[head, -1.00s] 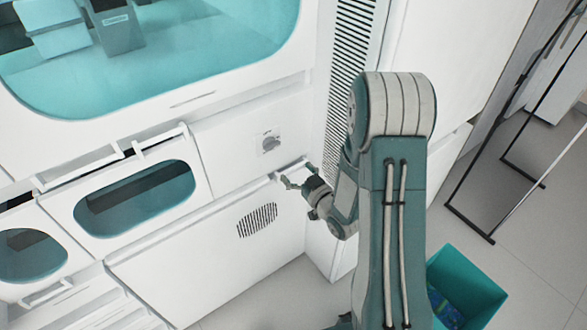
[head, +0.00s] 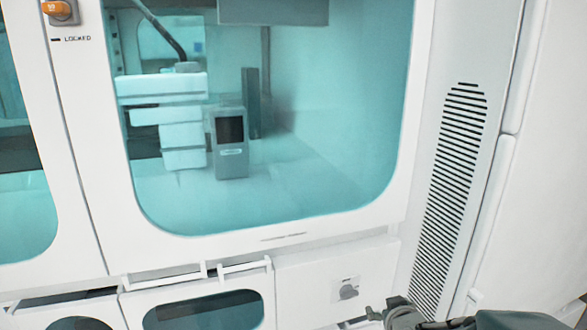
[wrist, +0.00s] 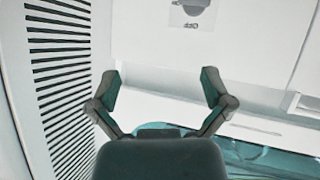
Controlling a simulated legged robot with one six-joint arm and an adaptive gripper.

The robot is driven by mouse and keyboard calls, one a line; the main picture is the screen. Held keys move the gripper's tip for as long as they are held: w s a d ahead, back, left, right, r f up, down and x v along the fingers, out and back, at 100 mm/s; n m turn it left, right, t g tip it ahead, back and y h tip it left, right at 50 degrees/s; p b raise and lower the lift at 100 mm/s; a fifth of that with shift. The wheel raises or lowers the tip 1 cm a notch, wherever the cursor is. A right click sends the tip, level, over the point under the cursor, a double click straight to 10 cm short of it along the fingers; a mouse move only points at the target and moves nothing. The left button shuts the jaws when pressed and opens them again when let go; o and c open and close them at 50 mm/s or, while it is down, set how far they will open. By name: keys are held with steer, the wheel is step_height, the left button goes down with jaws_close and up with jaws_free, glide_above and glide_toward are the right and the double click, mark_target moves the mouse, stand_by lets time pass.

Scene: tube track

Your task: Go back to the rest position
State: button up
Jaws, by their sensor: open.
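My gripper (wrist: 160,88) is open and empty in the wrist view, its two fingers spread apart in front of the white cabinet face. In the head view, part of my gripper and wrist (head: 400,312) shows at the bottom edge, low on the right side, below the grey knob (head: 348,291). The fingertips are hard to make out there. In the wrist view, the knob (wrist: 190,8) appears at the top, beyond the fingers and apart from them.
A white machine with a large teal window (head: 330,170) fills the head view. A slotted vent (head: 450,190) runs down its right side, and the vent (wrist: 60,80) is close on the left in the wrist view. Drawers with handles (head: 245,266) lie below. An orange latch (head: 60,10) is top left.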

steer(key=s+a+r+g, duration=0.1)
steer(key=s+r+g, duration=0.1)
steer(key=s, duration=0.6)
steer(key=s+a+r+m+g, duration=0.1)
steer(key=s+a+r+g, duration=0.1)
steer(key=s, duration=0.5)
steer(key=s+a+r+m+g, duration=0.1)
steer(key=s+r, duration=0.3)
steer(key=s, duration=0.4)
steer(key=shift+s+a+g, duration=0.3)
steer(key=shift+a+g, duration=0.2)
steer(key=shift+g, duration=0.4)
